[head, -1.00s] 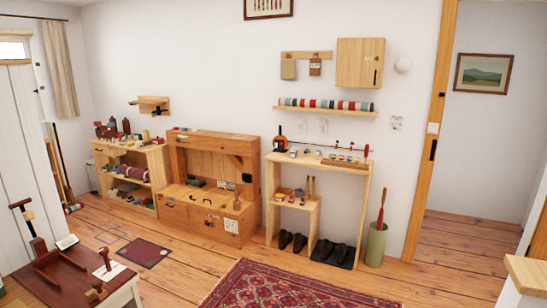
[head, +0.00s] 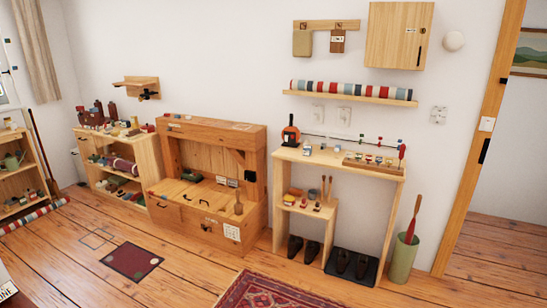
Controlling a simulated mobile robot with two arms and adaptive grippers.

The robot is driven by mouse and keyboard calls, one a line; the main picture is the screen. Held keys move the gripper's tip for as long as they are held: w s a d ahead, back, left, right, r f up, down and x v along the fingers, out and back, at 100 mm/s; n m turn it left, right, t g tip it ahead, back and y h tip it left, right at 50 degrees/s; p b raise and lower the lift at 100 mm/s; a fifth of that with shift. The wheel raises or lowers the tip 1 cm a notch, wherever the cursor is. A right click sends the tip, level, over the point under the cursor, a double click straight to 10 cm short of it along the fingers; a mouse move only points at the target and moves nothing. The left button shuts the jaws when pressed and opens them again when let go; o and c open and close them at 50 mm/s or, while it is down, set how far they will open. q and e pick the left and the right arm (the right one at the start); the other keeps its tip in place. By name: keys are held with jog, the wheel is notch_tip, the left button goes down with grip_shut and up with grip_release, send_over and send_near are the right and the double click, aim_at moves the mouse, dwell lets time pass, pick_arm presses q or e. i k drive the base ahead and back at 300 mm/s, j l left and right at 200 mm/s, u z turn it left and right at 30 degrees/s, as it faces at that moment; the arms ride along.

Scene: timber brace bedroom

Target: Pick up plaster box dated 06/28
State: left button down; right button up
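I cannot make out a plaster box dated 06/28; any date lettering is too small to read from here. Small items that could include boxes sit on the light wooden shelf unit (head: 340,160), on its lower shelf, and on the wooden bench chest (head: 215,205). A white label with marks (head: 232,232) is on the chest's front, unreadable. Neither of my grippers is in the head view.
A low shelf unit (head: 118,143) with small goods stands left of the chest. A green bin (head: 403,258) stands by the door frame. A patterned rug (head: 275,292) and dark red mat (head: 132,260) lie on the open wooden floor.

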aim_at(307, 149)
jog(key=i, duration=2.6)
